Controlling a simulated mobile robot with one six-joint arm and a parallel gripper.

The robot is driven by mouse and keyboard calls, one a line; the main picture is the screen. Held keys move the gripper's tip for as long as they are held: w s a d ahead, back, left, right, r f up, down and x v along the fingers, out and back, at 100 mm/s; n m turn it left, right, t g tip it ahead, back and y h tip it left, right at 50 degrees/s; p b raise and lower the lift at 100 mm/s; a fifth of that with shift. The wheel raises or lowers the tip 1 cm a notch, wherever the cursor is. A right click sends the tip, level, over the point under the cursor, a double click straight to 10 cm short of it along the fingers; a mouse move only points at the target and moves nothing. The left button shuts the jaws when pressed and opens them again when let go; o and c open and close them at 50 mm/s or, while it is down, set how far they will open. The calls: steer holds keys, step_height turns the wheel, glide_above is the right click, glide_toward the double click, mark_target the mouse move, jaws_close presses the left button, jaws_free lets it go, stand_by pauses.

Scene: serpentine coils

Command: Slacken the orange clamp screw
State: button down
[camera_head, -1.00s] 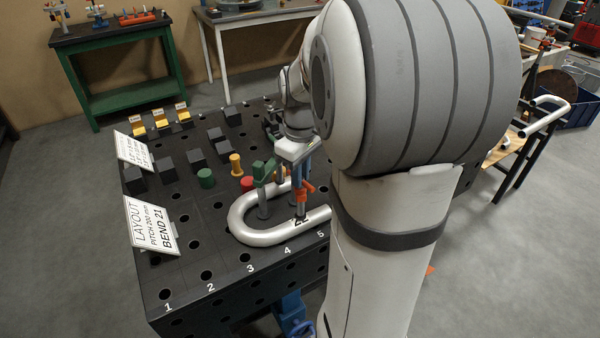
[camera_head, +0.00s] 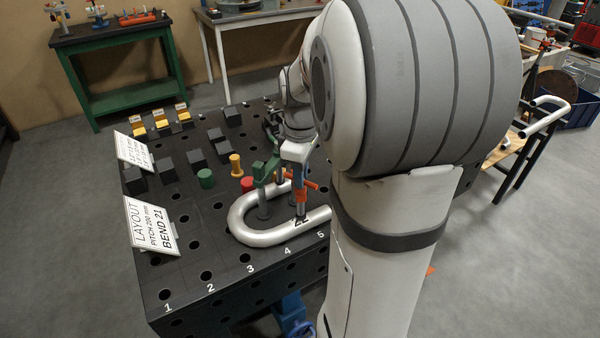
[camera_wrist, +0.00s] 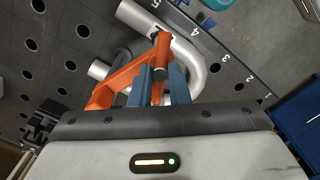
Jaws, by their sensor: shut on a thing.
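The orange clamp (camera_head: 301,186) stands at the near right of the black table, by a silver U-bent tube (camera_head: 245,232). In the wrist view, the orange clamp (camera_wrist: 116,82) reaches over the tube (camera_wrist: 186,48). My gripper (camera_head: 303,166) is above the clamp. In the wrist view, the blue fingers of my gripper (camera_wrist: 161,80) are shut around the top of the orange clamp screw (camera_wrist: 161,58). The lower screw is partly hidden behind the fingers. A green clamp (camera_head: 265,173) stands just left of the orange one.
A yellow peg (camera_head: 235,165), a green cylinder (camera_head: 205,179), a red cylinder (camera_head: 249,184) and several black blocks stand on the perforated table (camera_head: 190,262). A layout sign (camera_head: 150,226) stands at the left edge. The near left tabletop is mostly bare.

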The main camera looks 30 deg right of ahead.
steer(key=c, duration=1.4)
jaws_free()
steer(key=shift+o, duration=0.2)
steer(key=shift+r, duration=3.9)
